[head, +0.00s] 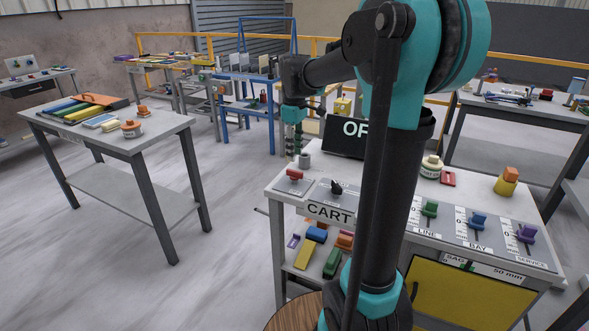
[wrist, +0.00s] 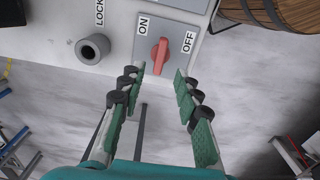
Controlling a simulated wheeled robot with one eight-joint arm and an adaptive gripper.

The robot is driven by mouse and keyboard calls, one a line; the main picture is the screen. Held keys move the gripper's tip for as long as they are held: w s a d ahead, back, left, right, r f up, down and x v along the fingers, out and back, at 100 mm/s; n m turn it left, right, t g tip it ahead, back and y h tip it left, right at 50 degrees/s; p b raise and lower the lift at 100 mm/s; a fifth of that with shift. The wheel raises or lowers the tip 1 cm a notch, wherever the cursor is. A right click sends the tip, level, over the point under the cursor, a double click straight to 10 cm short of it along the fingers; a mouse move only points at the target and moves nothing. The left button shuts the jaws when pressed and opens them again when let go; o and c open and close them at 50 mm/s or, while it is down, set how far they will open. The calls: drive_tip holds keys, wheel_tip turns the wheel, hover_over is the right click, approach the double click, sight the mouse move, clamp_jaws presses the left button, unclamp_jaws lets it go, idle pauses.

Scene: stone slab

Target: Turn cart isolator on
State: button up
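The cart isolator is a red rotary handle (wrist: 160,55) on a grey plate (wrist: 176,16) in the wrist view, with an ON label at its upper left and an OFF label at its right. The red handle also shows at the left end of the cart top in the head view (head: 294,174). My gripper (wrist: 158,71) is open and empty, its two green-padded fingers on either side of the handle's near end; contact cannot be told. In the head view my gripper (head: 293,148) hangs above the handle. A dark sign (head: 346,135) behind reads "OF", the rest hidden by my arm.
A grey hollow cylinder (wrist: 92,48) stands beside the plate. A black knob (head: 336,187) is right of the red handle, and green (head: 429,209), blue and purple sliders lie farther right. A wooden barrel (wrist: 286,18) is at the wrist view's upper right.

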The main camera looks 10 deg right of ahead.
sight(295, 171)
wheel_tip(295, 171, down, 7)
drive_tip(key=shift+f, duration=0.1)
drive_tip(key=shift+c, duration=0.3)
clamp_jaws()
